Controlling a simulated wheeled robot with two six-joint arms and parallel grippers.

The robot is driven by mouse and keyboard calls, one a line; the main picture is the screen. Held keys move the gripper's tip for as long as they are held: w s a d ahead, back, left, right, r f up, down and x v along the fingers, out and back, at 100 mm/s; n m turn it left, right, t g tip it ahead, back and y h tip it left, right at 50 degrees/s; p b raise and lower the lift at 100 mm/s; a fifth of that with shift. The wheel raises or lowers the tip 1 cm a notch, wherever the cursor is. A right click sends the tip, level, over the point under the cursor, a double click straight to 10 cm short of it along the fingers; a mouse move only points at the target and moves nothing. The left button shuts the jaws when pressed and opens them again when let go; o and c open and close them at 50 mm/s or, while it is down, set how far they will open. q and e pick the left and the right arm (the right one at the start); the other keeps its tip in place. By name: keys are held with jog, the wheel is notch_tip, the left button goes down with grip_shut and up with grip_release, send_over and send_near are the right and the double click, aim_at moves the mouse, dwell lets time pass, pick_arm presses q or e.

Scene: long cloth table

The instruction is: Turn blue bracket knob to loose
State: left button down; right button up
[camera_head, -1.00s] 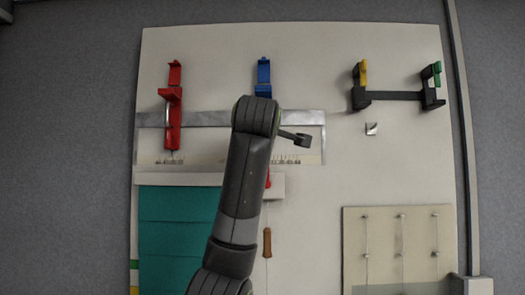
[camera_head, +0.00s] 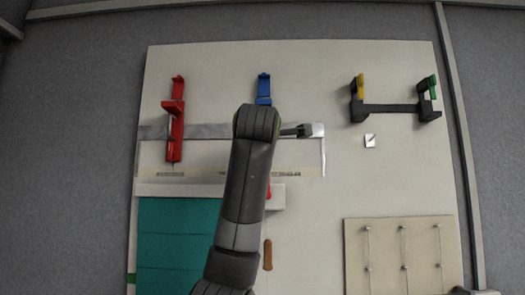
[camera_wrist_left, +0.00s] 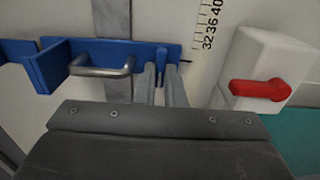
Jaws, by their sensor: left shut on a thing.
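The blue bracket (camera_head: 264,88) is mounted on the upper middle of the pale board, with its lower part hidden behind my left arm in the head view. In the left wrist view the blue bracket (camera_wrist_left: 115,57) lies across the picture and carries a bent metal handle. My left gripper (camera_wrist_left: 162,72) has its two grey fingers around a thin upright blue knob (camera_wrist_left: 161,58) at the bracket's right end. The fingers are shut on it. In the head view this gripper is hidden behind the arm.
A red bracket (camera_head: 174,120) is left of the blue one. A black bar holder (camera_head: 392,108) with yellow and green tabs is at the upper right. A white box with a red lever (camera_wrist_left: 258,90) is close to the right of my fingers. A teal panel (camera_head: 176,240) lies below.

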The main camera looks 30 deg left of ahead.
pick_arm(q)
jog(key=shift+f, duration=0.15)
jog(key=c, duration=1.5)
grip_release()
jog(key=b+v, duration=0.6)
jog(key=v, duration=1.1)
jog(key=shift+s+b, duration=0.25)
jog(key=shift+b, duration=0.1)
